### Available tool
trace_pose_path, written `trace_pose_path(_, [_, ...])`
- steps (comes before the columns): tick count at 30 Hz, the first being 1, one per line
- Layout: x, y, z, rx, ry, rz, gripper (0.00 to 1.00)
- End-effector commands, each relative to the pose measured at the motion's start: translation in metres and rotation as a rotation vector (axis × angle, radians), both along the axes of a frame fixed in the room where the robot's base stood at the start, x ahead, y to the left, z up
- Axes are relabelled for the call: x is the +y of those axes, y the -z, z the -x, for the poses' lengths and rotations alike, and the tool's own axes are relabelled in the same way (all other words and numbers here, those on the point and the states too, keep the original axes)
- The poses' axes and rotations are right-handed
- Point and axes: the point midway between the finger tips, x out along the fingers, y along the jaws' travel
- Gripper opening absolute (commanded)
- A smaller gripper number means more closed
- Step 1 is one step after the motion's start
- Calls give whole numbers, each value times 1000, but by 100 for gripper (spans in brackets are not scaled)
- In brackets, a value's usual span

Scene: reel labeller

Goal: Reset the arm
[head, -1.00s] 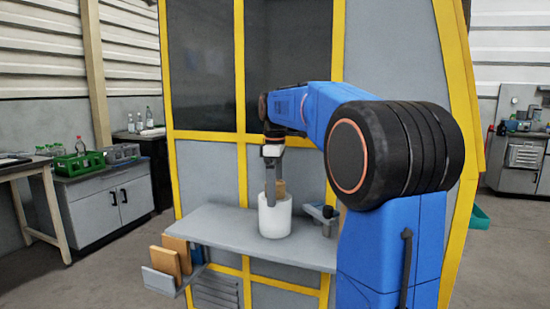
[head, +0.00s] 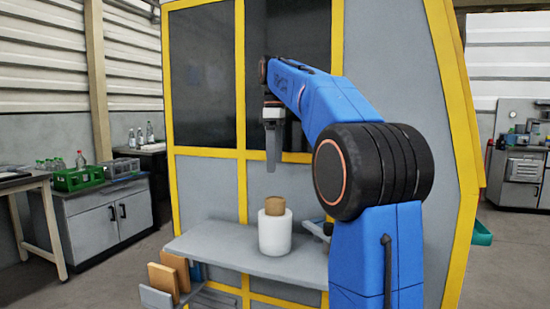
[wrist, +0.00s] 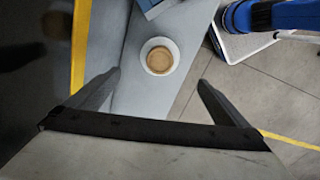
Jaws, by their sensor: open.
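My gripper (head: 271,160) hangs pointing down in front of the yellow-framed machine, well above the shelf. In the wrist view my gripper (wrist: 158,82) shows its two fingers spread wide with nothing between them. A white reel (head: 275,235) stands upright on the grey shelf (head: 215,243), below and apart from the fingers. A brown core (head: 274,205) sticks up out of its top. In the wrist view the white reel (wrist: 146,48) is seen from above, with the round tan core (wrist: 159,59) in its middle.
The machine (head: 205,190) with yellow frame and dark windows stands close behind the arm. A grey device (head: 318,229) sits at the shelf's right end.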

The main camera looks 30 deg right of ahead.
Motion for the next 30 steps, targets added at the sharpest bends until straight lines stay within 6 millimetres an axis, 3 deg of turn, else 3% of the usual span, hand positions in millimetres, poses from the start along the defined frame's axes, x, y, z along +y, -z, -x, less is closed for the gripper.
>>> trace_pose_path(19, [5,1,5,-7,12,2,100])
trace_pose_path(23, [19,11,21,-30,59,8,100])
trace_pose_path(30, [57,48,69,-102,207,12,100])
